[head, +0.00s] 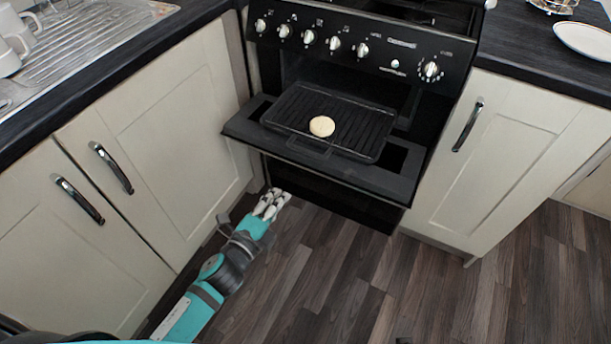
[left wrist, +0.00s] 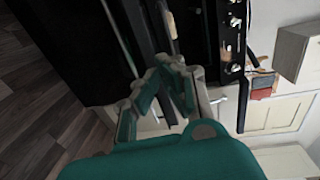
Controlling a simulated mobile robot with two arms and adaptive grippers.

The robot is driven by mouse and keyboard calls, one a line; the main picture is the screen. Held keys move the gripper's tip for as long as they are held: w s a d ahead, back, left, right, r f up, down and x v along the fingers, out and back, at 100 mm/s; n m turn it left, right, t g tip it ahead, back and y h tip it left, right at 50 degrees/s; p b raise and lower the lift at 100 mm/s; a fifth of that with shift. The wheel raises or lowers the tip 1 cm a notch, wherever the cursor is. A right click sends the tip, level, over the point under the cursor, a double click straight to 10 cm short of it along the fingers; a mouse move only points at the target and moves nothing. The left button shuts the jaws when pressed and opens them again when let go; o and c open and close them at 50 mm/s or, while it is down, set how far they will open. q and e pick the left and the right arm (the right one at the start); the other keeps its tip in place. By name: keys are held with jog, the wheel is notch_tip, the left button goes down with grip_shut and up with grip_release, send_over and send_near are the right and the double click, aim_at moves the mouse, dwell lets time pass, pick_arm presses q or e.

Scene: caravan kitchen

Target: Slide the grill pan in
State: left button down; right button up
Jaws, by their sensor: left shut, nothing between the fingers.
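The black ribbed grill pan (head: 345,123) sits partly out of the cooker's grill opening, resting on the lowered black grill door (head: 285,150). A small round pale food item (head: 322,126) lies on the pan. My left gripper (head: 277,194) is shut and empty, low in front of the cooker, below the door's left part. In the left wrist view its fingers (left wrist: 165,88) are close together, with the dark cooker front beyond them. My right gripper is in neither view.
Cooker knobs (head: 333,43) line the panel above the opening. Cream cupboards (head: 165,110) with metal handles stand left, and another cupboard (head: 510,150) stands right. A white plate (head: 585,40) is on the right worktop. The wooden floor (head: 340,270) in front is clear.

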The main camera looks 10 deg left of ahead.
pick_arm(q)
jog(key=x, duration=0.8)
jog(key=r+b+x, duration=0.1)
jog(key=x, duration=0.4)
jog(key=shift+w, duration=0.15)
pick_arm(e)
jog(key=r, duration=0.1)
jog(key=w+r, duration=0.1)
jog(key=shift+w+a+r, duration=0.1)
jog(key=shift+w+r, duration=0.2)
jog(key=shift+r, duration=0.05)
